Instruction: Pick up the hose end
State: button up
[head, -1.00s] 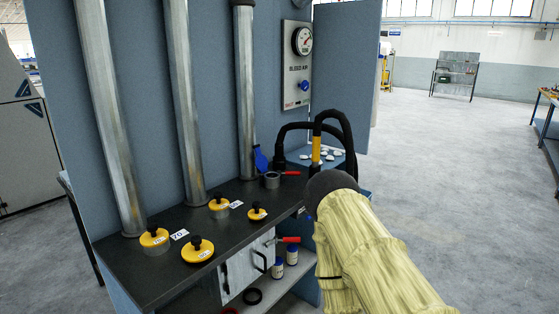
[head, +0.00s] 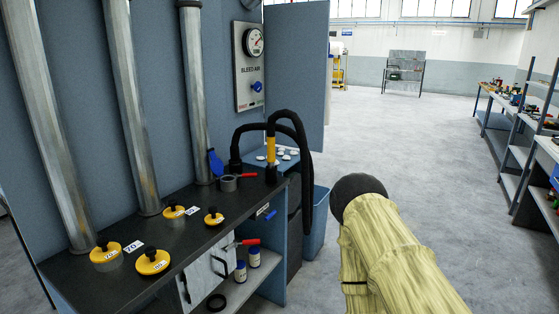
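A black hose (head: 303,165) arches up at the far right end of the dark bench and hangs down past its edge. The hose end, with a yellow sleeve (head: 271,150), stands upright in a black holder (head: 271,174). My arm, in a pale yellow cover with a dark rounded part at its top, is at the lower right, apart from the hose in the picture. No gripper fingers show, so my gripper's state is hidden.
The bench (head: 185,240) carries several yellow caps, a grey ring (head: 229,183) and a red-handled valve. Metal pipes rise behind it. A blue bin (head: 318,225) stands on the floor beyond. A shelf rack (head: 520,150) is at the right; the floor between is open.

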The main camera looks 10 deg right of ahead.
aim_at(235, 161)
jog(key=z, duration=1.4)
jog(key=i, duration=2.9)
jog(key=u, duration=2.55)
